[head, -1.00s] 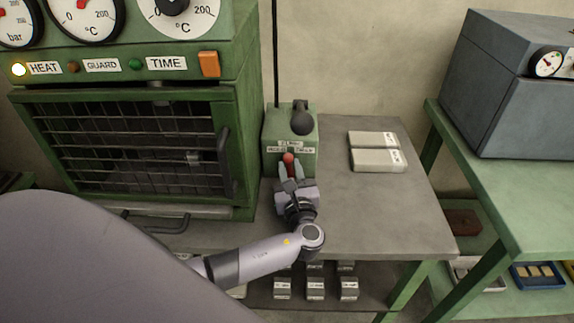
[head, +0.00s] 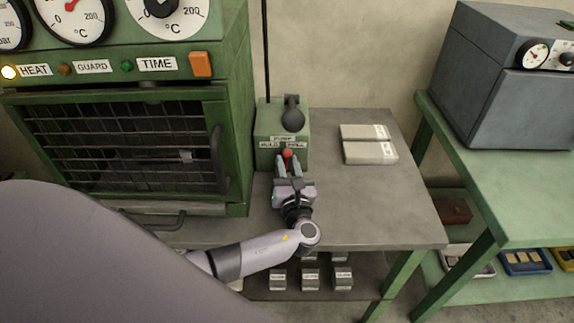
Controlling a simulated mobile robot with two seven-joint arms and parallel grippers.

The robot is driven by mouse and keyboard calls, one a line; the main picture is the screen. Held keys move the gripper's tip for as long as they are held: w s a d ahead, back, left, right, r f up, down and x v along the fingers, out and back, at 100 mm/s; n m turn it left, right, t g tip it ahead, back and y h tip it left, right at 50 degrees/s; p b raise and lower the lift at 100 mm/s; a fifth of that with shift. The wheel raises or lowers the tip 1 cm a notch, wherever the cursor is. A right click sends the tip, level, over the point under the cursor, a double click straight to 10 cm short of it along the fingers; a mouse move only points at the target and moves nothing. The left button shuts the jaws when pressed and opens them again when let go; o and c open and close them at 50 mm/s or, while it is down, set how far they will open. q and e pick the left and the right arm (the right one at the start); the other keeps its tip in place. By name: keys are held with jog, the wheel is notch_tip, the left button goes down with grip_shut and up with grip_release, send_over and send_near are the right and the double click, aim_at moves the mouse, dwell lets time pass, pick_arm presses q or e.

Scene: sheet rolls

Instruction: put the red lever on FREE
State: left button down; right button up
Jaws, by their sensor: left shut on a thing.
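The red lever (head: 287,154) is on the front of a small green box (head: 267,158) that stands on the grey bench, right of the oven. Its red knob shows just below the box's white labels (head: 283,142), a little right of their middle. The label lettering is too small to read surely, so I cannot tell which word the lever points at. My left gripper (head: 288,163) reaches in from the front and is shut on the red lever, a finger at each side of it. The fingers hide the lever's lower part. My right gripper is out of view.
A black knobbed handle (head: 293,115) rises from the box top, close above the gripper. The green oven (head: 232,150) stands close on the left. Two pale labelled packs (head: 368,152) lie at the right. The bench (head: 370,215) is clear in front of them.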

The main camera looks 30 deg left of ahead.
pick_arm(q)
jog(key=c, duration=0.9)
grip_release()
